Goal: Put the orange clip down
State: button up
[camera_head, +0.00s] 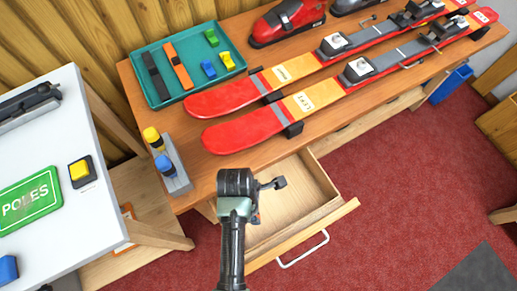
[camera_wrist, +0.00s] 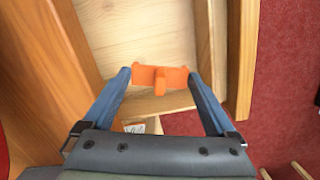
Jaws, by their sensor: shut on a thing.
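My gripper (camera_wrist: 160,76) is shut on the orange clip (camera_wrist: 167,84), which sits crosswise between the two blue fingertips in the wrist view. The clip's height above the drawer is hard to tell.
The wooden bench (camera_head: 215,165) bears two red skis (camera_head: 240,130), a teal tray (camera_head: 155,97) with coloured pieces, and a grey block (camera_head: 178,180) with yellow and blue pieces. A white table (camera_head: 85,225) with a green POLES sign (camera_head: 28,200) stands left. The drawer looks empty.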

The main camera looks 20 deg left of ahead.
jog(key=f+n+b, duration=0.1)
jog(key=f, duration=0.3)
jog(key=a+f+n+b, duration=0.1)
jog(key=f, duration=0.2)
jog(key=f+n+b, duration=0.1)
jog(key=f+b, duration=0.1)
jog(key=f, duration=0.2)
jog(key=shift+s+a+f, duration=0.15)
jog(key=shift+s+f, duration=0.2)
jog(key=shift+s, duration=0.05)
jog(key=shift+f, duration=0.15)
jog(key=o, duration=1)
jog(key=r+p, duration=0.1)
jog(key=r, duration=0.3)
jog(key=s+r+p, duration=0.1)
jog(key=r, duration=0.3)
jog(key=a+r+p, duration=0.1)
jog(key=r, duration=0.3)
jog(key=shift+s+r, duration=0.15)
